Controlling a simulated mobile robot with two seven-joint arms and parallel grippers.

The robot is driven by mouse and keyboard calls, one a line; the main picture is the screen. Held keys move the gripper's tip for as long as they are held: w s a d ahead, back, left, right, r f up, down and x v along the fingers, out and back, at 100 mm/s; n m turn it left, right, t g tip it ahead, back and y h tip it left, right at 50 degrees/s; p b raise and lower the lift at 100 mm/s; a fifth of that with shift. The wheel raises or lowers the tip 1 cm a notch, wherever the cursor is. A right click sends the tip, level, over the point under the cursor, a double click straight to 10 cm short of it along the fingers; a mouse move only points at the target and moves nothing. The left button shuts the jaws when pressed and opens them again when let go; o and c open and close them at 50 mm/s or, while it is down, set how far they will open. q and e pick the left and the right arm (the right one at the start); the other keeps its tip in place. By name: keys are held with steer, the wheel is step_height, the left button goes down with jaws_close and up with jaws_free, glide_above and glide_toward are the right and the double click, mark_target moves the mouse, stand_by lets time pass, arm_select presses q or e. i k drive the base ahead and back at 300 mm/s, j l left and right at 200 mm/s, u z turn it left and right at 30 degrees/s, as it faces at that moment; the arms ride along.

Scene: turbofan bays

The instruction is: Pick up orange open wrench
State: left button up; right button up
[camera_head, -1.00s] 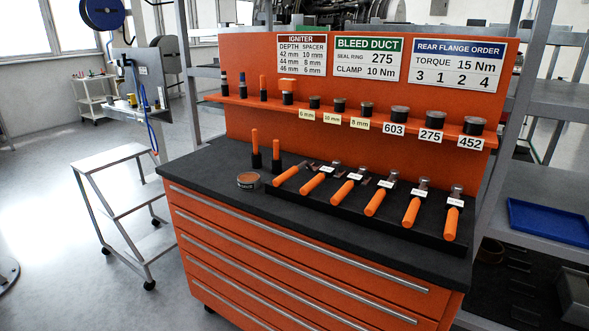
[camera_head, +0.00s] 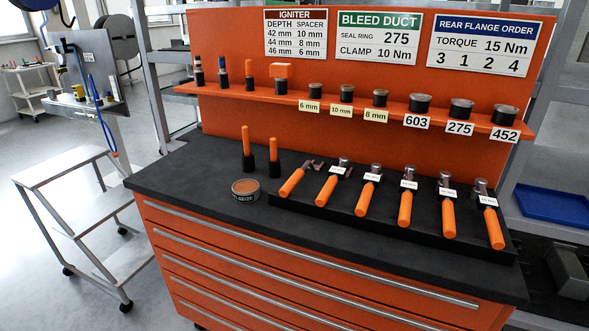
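The open wrench with an orange handle (camera_head: 292,183) lies leftmost in the row of tools on the black tray (camera_head: 385,220). Its dark open jaw end points to the back right, and it carries no white label that I can see. Beside it, to the right, lie several orange-handled tools (camera_head: 327,190) with round metal heads and small white labels. Neither of my grippers is in view.
The tray sits on the dark top of an orange drawer cabinet (camera_head: 310,290). A round tin (camera_head: 245,190) and two upright orange-handled tools (camera_head: 246,145) stand left of it. An orange shelf (camera_head: 350,106) with small parts runs behind. A step stand (camera_head: 80,190) is at the left.

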mark_target(296, 178)
steer(key=i+j+z, duration=0.1)
steer(key=i+j, duration=0.25)
steer(key=j, duration=0.25)
steer(key=i+j+z, duration=0.15)
steer(key=j, duration=0.15)
steer(key=i+j, duration=0.15)
steer(key=j, duration=0.2)
steer(key=l+z, duration=0.05)
